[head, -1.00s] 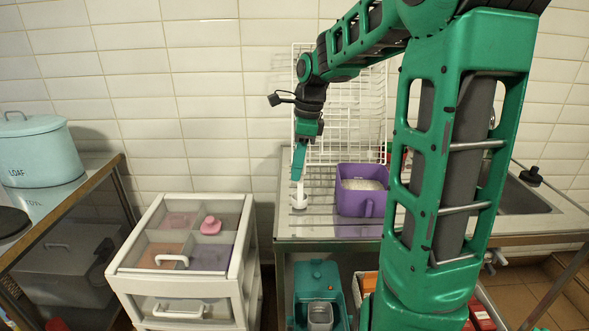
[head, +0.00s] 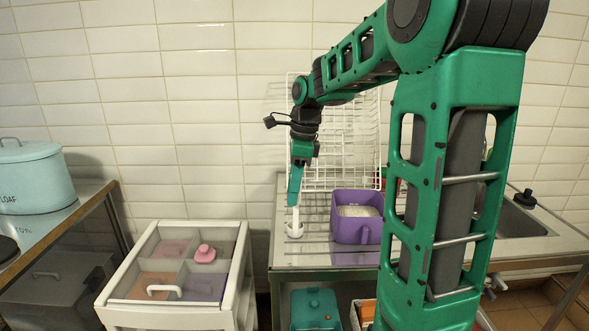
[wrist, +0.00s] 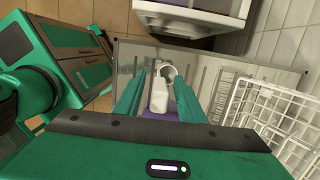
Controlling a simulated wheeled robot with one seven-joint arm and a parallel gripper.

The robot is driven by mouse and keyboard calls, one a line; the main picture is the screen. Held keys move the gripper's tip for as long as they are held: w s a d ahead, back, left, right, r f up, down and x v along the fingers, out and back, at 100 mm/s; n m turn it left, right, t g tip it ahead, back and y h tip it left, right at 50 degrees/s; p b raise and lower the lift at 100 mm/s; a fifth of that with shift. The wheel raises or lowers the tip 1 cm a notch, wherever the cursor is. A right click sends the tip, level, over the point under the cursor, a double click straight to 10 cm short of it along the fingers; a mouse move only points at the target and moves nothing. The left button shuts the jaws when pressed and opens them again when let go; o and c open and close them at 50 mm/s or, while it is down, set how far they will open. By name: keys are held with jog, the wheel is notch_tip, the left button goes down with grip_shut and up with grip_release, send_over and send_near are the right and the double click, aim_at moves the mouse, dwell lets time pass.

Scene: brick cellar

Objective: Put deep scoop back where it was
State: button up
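The deep scoop (head: 294,228) is white and stands on the metal counter near its left end, with its handle upward. In the wrist view the scoop's white handle (wrist: 158,97) lies between my fingers, with a round rim just beyond it. My gripper (head: 294,200) points down from above, its fingertips at the top of the handle. In the wrist view my gripper (wrist: 160,75) has its green fingers spread, with a gap showing beside the handle. The purple tub (head: 352,230), holding white contents, stands just right of the scoop.
A white wire rack (head: 340,135) stands behind the scoop against the tiled wall. A white drawer cart (head: 165,317) with a pink knob on its lid is left of the counter. A teal loaf bin (head: 35,180) stands far left. A teal box (head: 315,308) is below the counter.

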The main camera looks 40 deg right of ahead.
jog(key=r, duration=0.3)
jog(key=d+r, duration=0.1)
jog(key=r, duration=0.2)
jog(key=s+r, duration=0.1)
jog(key=r, duration=0.3)
jog(key=shift+d, duration=0.2)
jog(key=shift+f, duration=0.1)
